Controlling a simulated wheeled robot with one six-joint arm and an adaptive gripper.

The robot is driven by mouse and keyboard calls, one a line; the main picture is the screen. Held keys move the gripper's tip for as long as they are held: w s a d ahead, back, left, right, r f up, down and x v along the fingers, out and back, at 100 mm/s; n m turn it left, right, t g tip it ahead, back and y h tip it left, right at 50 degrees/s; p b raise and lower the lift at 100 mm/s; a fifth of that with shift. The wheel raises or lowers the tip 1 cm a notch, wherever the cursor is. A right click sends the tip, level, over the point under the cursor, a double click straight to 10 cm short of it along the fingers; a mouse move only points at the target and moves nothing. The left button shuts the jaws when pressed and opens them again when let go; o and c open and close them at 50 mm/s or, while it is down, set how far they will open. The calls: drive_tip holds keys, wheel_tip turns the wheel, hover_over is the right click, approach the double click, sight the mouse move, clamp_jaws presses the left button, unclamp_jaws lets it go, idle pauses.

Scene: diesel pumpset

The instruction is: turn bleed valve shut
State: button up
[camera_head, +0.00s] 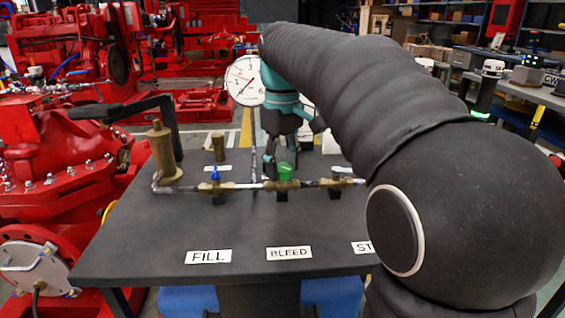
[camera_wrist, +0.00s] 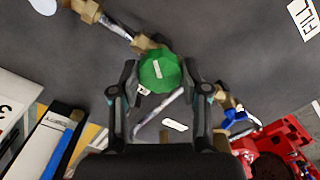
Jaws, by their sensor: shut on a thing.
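The bleed valve has a green knob (camera_head: 286,172) on the brass pipe line, above the BLEED label (camera_head: 289,253) on the dark table. In the wrist view the green knob (camera_wrist: 158,73) is round and faceted, with a pale mark on top. My gripper (camera_wrist: 159,80) has one finger on each side of the knob and is shut on it. In the head view my gripper (camera_head: 281,165) points down over the valve from above. The lower valve body is partly hidden by the fingers and knob.
The blue-handled fill valve (camera_head: 216,174) stands left on the same pipe. A brass pump (camera_head: 163,154) with a black lever is further left, and a pressure gauge (camera_head: 243,80) stands behind. My arm hides the table's right side. The table's front strip is clear apart from labels.

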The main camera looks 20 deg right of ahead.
sight(283, 167)
drive_tip(key=m, duration=0.5)
drive_tip(key=shift+m, duration=2.5)
drive_tip(key=o, duration=1.1)
drive_tip(key=shift+o, duration=0.2)
drive_tip(key=shift+r, duration=0.1)
wheel_tip(283, 167, up, 12)
